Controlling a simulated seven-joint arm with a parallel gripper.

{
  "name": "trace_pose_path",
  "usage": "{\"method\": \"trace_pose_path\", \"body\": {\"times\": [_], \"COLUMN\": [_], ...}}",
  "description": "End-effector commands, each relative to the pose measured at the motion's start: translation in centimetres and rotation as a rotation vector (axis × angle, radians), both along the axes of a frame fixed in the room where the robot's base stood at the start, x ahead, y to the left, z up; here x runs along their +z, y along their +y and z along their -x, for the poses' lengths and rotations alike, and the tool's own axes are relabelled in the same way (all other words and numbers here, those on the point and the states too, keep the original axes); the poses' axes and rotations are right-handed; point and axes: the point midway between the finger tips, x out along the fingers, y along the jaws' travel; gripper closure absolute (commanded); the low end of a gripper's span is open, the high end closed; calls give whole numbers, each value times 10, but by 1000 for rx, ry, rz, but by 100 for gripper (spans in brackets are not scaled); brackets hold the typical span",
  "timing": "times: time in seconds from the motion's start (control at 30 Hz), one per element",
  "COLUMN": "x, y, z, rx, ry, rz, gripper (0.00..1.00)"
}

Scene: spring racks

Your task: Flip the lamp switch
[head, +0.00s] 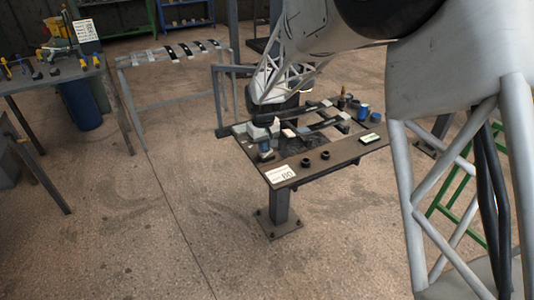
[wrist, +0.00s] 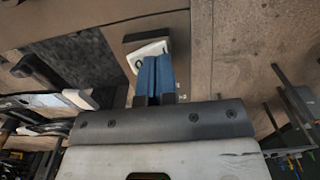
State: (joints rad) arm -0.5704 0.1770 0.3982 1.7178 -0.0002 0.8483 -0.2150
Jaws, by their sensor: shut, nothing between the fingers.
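The switch looks like a white plate (wrist: 148,51) on a brown box (wrist: 132,43), at the top centre of the wrist view. My gripper (wrist: 158,60) has its two blue fingers pressed together with nothing between them. The fingertips overlap the right part of the white plate, hiding some of it. I cannot tell whether they touch it. In the head view my gripper (head: 265,149) points down at the left corner of the workbench (head: 308,173). The switch is mostly hidden there. No lamp can be made out clearly.
A white label card (head: 281,173) and dark round pieces (head: 306,163) sit along the bench's front edge. A metal rack (head: 175,52) stands behind left. Open floor lies in front.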

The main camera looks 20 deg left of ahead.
Motion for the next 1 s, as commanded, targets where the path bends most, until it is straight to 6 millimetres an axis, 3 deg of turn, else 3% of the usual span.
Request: {"method": "trace_pose_path", "body": {"times": [1.0], "x": [56], "y": [0], "z": [0], "rx": [0], "ry": [0], "rz": [0], "gripper": [100]}}
